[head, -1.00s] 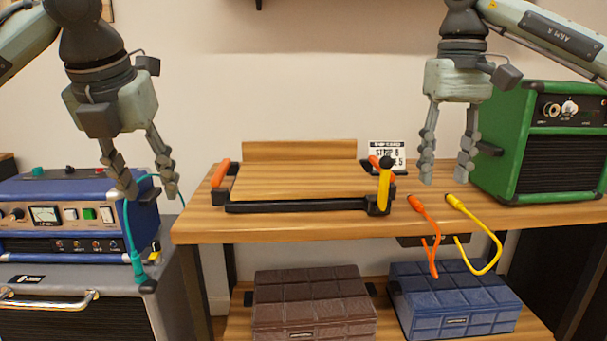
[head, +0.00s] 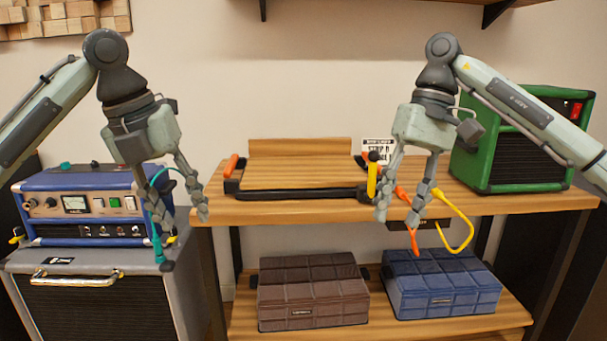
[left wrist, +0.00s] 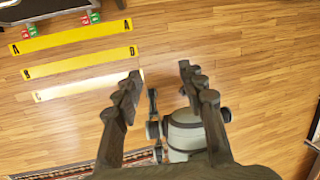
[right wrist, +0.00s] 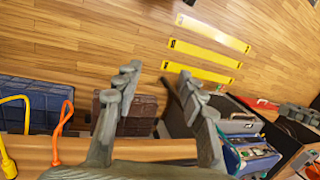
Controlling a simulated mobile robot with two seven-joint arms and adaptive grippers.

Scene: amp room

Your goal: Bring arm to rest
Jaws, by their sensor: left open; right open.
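My left gripper (head: 182,215) is open and empty in the head view, in front of the gap between the blue amp and the wooden shelf. In the left wrist view its open fingers (left wrist: 160,85) show the wooden floor between them. My right gripper (head: 398,218) is open and empty, in front of the shelf's front edge near the yellow handle and the orange cable. In the right wrist view its spread fingers (right wrist: 150,80) have nothing between them. Both arms hang with fingers pointing down.
A wooden shelf (head: 300,212) holds a black frame (head: 300,193) and a green amp (head: 510,150). Orange (head: 414,240) and yellow (head: 466,230) cables hang over its edge. Brown (head: 312,290) and blue (head: 440,283) boxes sit below. A blue amp (head: 90,205) stands on a grey cabinet (head: 95,300) with a teal cable (head: 156,245).

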